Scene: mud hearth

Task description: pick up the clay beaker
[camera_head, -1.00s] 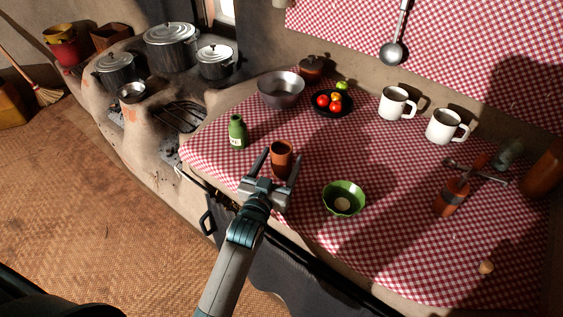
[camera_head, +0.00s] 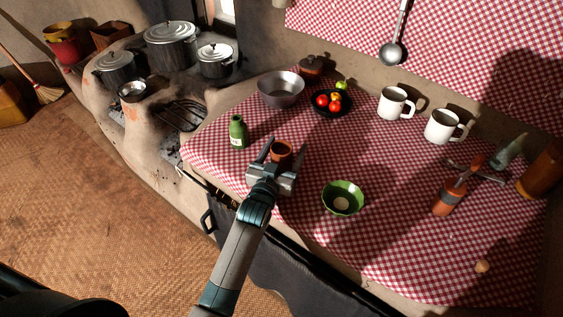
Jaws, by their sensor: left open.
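The clay beaker (camera_head: 281,154) is a reddish-brown cup standing upright on the red checked cloth, near the front left edge of the table. My left gripper (camera_head: 286,147) is open, with one finger on each side of the beaker in the picture. Its palm hides the beaker's lower part. I cannot tell whether the fingers touch it. My right gripper is not in view.
A green bottle (camera_head: 238,132) stands left of the beaker, and a green bowl (camera_head: 343,198) sits to its right. Behind are a metal bowl (camera_head: 281,90) and a dark plate of tomatoes (camera_head: 329,104). White mugs (camera_head: 392,103) stand further right.

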